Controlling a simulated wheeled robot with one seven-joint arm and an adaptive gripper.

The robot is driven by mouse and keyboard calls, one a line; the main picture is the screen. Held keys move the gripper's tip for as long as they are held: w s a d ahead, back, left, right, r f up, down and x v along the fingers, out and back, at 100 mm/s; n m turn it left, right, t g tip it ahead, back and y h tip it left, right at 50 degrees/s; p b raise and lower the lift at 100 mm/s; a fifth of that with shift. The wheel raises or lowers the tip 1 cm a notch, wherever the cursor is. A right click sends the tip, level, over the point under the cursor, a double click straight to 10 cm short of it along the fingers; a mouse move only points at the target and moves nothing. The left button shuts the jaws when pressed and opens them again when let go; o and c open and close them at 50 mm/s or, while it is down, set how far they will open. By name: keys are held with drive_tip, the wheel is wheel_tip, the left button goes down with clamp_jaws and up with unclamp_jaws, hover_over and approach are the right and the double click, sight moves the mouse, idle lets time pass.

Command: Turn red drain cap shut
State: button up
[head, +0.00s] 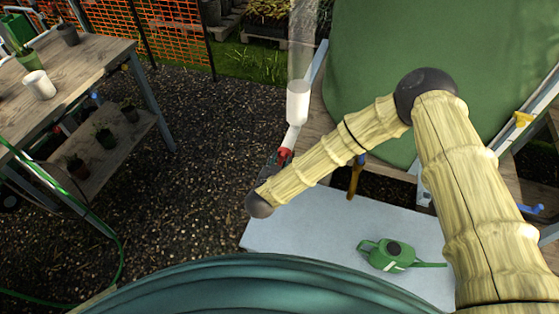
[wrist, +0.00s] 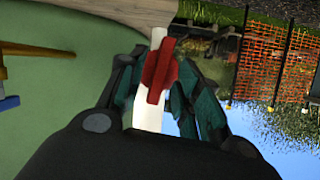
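The red drain cap (head: 286,154) is at the lower end of a white pipe with a wide white bottle-shaped section (head: 298,101). In the wrist view the red cap (wrist: 160,76) shows as a red body with a raised bar, in front of the white pipe (wrist: 150,114). My gripper (wrist: 160,72) has its dark green-black fingers converging on the left and right sides of the cap, and they look closed on it. Exact finger contact is partly hidden. In the head view my forearm hides most of the gripper.
A big green tank (head: 365,85) stands behind my arm. A pale slab (head: 310,225) below carries a green watering can (head: 393,254). Dark gravel (head: 190,180) between is clear.

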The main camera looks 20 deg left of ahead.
drive_tip(key=shift+w+f, duration=0.15)
drive_tip(key=shift+w, duration=0.2)
drive_tip(key=shift+c, duration=0.2)
clamp_jaws()
drive_tip(key=shift+a, duration=0.1)
